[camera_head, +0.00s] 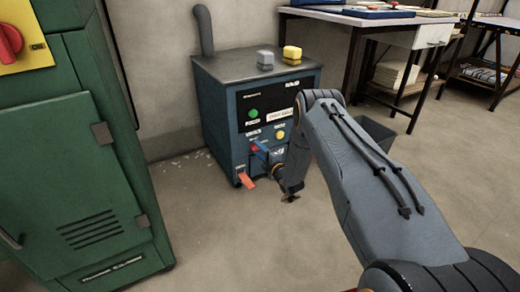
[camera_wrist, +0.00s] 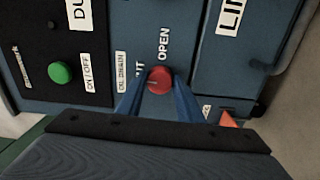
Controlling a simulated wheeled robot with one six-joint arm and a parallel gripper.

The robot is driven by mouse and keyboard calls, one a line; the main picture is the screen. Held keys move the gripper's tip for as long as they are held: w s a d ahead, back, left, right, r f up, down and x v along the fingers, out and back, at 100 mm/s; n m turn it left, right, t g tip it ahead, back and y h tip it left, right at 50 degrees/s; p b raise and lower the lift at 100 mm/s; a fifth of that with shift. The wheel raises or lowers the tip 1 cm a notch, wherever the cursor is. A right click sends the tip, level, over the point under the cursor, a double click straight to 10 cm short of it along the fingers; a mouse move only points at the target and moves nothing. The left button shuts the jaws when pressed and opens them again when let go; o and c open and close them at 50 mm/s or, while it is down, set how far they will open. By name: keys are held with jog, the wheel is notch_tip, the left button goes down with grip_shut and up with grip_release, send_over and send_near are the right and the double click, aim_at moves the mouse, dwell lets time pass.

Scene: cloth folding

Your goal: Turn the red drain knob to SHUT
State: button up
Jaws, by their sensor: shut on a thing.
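The red drain knob (camera_wrist: 160,79) is on the blue front panel of a machine (camera_head: 226,120). In the wrist view it sits between the two blue fingers of my gripper (camera_wrist: 160,92), which are shut on its sides. An OPEN label (camera_wrist: 163,45) is beside the knob, and a second label ending in "UT" is partly hidden by a finger. An OIL DRAIN label (camera_wrist: 121,72) is to its left. A faint pale line shows on the knob's face, but its exact pointing is unclear. In the head view my gripper (camera_head: 259,153) reaches the machine's lower front.
A green button (camera_wrist: 60,72) is on the same panel, with an orange-red part (camera_wrist: 228,119) to the right of the knob. A green cabinet (camera_head: 75,140) stands left and a workbench (camera_head: 385,20) at the back right. The floor (camera_head: 210,235) in front is clear.

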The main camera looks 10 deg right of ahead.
jog(key=shift+d, duration=0.2)
dwell(0.5)
jog(key=o, duration=1)
jog(key=shift+n, duration=0.3)
jog(key=shift+a, duration=0.15)
jog(key=p+v, duration=0.3)
jog(key=v, duration=0.4)
jog(key=shift+s, duration=0.35)
